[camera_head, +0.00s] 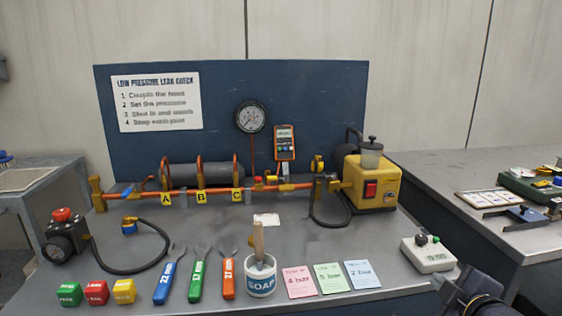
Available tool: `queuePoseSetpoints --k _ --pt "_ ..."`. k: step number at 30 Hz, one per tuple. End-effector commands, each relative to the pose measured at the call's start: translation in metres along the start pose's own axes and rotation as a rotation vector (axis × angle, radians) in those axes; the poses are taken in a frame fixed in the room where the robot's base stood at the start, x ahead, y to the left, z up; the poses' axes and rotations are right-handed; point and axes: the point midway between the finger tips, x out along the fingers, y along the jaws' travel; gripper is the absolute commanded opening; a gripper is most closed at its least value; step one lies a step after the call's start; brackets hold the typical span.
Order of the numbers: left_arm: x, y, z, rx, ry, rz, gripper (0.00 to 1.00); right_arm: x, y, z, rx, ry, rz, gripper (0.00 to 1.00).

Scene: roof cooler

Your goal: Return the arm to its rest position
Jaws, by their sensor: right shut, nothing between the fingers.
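My right gripper (478,292) shows at the bottom right corner, partly cut off by the picture's lower edge. It is dark, shut and empty. It is near the front right corner of the workbench (340,240), just below a small white box with a dark knob (428,254). It appears apart from the things on the bench. My left gripper is not in view.
A yellow pump (368,186) stands at the back right, beside a copper pipe (270,188) with gauge (250,117). Wrenches (197,275), a soap pot (260,279) and cards (331,278) line the front. A second bench (440,172) stands right.

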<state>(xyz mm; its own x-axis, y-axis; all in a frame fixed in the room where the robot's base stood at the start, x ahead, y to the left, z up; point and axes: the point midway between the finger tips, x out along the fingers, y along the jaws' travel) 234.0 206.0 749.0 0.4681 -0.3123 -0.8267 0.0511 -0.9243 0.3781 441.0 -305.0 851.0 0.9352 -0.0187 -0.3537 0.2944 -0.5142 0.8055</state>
Motion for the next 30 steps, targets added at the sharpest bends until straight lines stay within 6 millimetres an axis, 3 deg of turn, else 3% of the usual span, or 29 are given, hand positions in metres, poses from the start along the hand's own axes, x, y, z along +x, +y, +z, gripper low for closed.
queuePoseSetpoints --k 5,9,15,20,30 --pt "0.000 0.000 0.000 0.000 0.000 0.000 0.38 -0.035 -0.040 0.015 0.353 -0.123 -0.128 0.00" --pt "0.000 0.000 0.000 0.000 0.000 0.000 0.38 -0.070 -0.086 0.021 0.675 -0.241 -0.261 0.00" --pt "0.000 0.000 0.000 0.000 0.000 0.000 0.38 -0.120 -0.151 0.016 1.066 -0.410 -0.457 0.00" --pt "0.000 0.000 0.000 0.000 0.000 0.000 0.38 -0.158 -0.192 0.005 1.291 -0.536 -0.603 0.00" --pt "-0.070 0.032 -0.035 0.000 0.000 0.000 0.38 -0.189 -0.126 -0.035 1.304 -0.551 -0.611 0.00"
